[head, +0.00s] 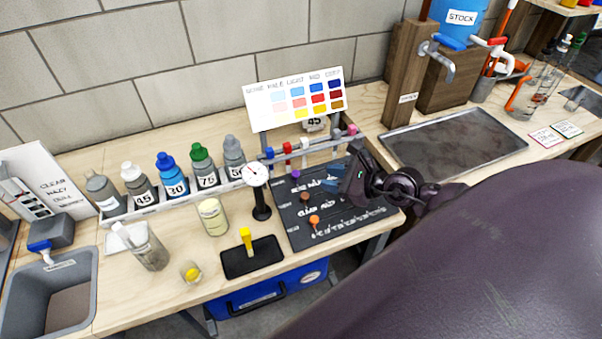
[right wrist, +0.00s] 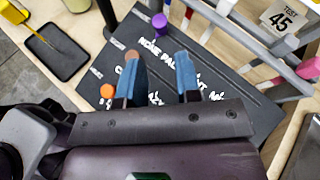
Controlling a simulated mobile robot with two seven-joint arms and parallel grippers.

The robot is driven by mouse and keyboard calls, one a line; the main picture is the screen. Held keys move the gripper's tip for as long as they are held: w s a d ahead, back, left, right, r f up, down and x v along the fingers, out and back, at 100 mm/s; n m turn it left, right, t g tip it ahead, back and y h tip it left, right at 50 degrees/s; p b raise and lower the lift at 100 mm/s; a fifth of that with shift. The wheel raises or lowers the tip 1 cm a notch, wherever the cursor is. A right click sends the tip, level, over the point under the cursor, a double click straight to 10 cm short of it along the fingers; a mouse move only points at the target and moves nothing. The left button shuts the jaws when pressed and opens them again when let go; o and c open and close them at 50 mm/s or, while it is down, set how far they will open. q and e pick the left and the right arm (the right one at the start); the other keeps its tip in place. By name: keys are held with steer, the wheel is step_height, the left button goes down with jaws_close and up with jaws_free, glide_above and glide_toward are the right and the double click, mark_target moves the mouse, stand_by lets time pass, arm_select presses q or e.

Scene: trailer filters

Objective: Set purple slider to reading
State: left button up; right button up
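The dark slider board (head: 289,222) lies on the bench with white lettering. The purple slider (head: 295,174) is at the left end of its top row and shows at the top of the right wrist view (right wrist: 158,21). A brown slider (head: 305,196) and an orange slider (head: 314,219) sit in the rows below. A dial gauge (head: 256,175) stands on a black post left of the board; its reading is too small to tell. My right gripper (head: 330,183) is open and empty over the board, right of the purple slider. Its blue fingers (right wrist: 157,60) are apart. My left gripper is out of view.
A rack of colored markers (head: 305,150) and a color chart (head: 296,98) stand behind the board. Numbered bottles (head: 173,175) stand in a row at left. A black tray (head: 252,262) with a yellow tool lies in front. A metal tray (head: 455,142) lies right.

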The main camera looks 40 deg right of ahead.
mark_target(298, 174)
steer(key=x, duration=0.9)
steer(key=shift+c, duration=0.3)
jaws_close()
